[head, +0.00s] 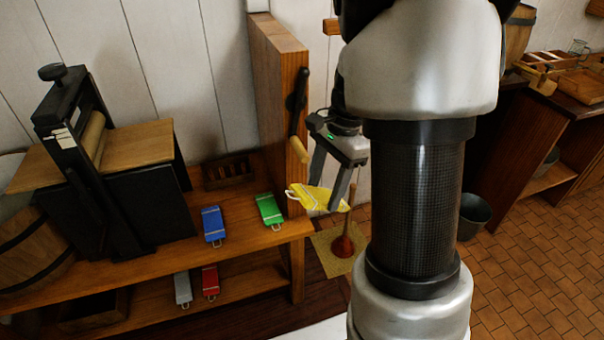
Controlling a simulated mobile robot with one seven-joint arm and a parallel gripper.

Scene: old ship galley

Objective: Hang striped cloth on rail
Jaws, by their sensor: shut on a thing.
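My gripper (325,196) is shut on a yellow cloth (312,197) with faint pale stripes and a pale loop at its left end. It holds the cloth in the air, just past the right end of the wooden bench. A green folded piece (268,209) and a blue one (213,224), each with a loop, lie on the bench top. A grey piece (183,288) and a red one (210,281) lie on the shelf below. I cannot make out a rail; my arm hides part of the view.
A mangle-like press (95,170) stands on the bench (245,238) at left. An upright wooden panel (278,85) with a dark crank (297,95) rises behind my gripper. A plunger (344,246) stands on a mat below. A dark bucket (474,215) stands at right, beside clear tiled floor (530,270).

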